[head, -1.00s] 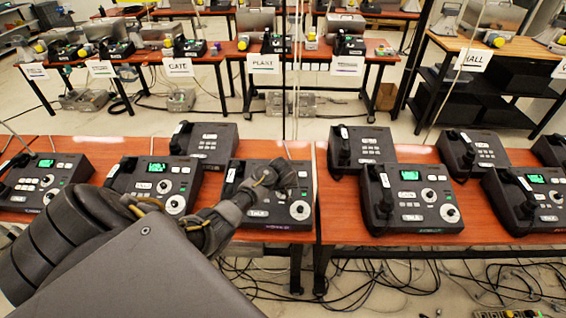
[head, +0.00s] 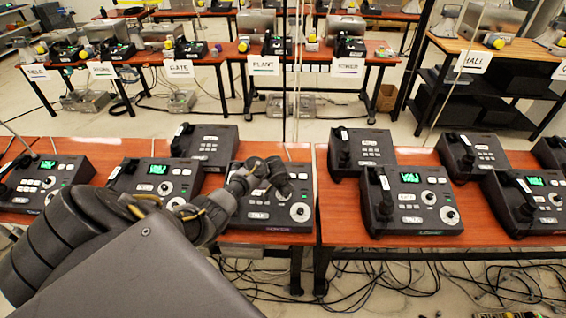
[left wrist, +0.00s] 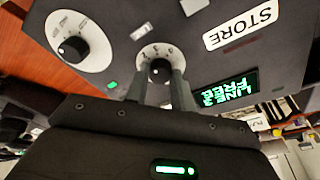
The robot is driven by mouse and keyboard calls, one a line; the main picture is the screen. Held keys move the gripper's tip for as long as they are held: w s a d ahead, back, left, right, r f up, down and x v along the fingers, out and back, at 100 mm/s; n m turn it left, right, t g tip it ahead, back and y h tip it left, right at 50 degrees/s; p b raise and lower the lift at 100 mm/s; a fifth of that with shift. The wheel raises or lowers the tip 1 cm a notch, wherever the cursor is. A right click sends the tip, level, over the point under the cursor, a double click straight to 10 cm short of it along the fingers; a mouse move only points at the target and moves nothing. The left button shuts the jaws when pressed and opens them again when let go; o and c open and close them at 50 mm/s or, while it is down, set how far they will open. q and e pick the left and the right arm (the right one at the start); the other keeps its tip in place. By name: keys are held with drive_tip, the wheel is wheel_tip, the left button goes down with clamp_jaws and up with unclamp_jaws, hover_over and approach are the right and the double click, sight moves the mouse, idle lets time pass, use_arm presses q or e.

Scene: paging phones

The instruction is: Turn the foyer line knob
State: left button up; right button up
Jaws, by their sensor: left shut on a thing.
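A dark desk phone (head: 252,214) with a purple strip along its front edge stands on the left red-brown table, under my left gripper (head: 284,182). In the left wrist view a phone face carries a STORE label (left wrist: 240,27) and a lit green display (left wrist: 225,92). My left gripper (left wrist: 160,84) is shut on a small black knob (left wrist: 159,69) with a white numbered dial, one finger on each side. In the head view the gripper hides this knob. I cannot read the phone's own name. My right gripper is not in view.
A larger knob (left wrist: 74,48) on a white dial sits beside the gripped one. More phones stand close by, one at left (head: 156,182) and one behind (head: 205,143). A gap separates the right table (head: 340,225). Cables hang below.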

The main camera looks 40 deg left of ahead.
use_arm(q)
drive_tip(key=shift+m, duration=1.6)
drive_tip(key=shift+m+h, duration=0.3)
drive_tip(key=o, duration=1)
drive_tip(key=shift+a, duration=0.1)
drive_tip(key=shift+s+r, duration=0.1)
drive_tip(key=shift+r, duration=0.4)
drive_tip(key=v, duration=0.9)
drive_tip(key=shift+r, duration=0.35)
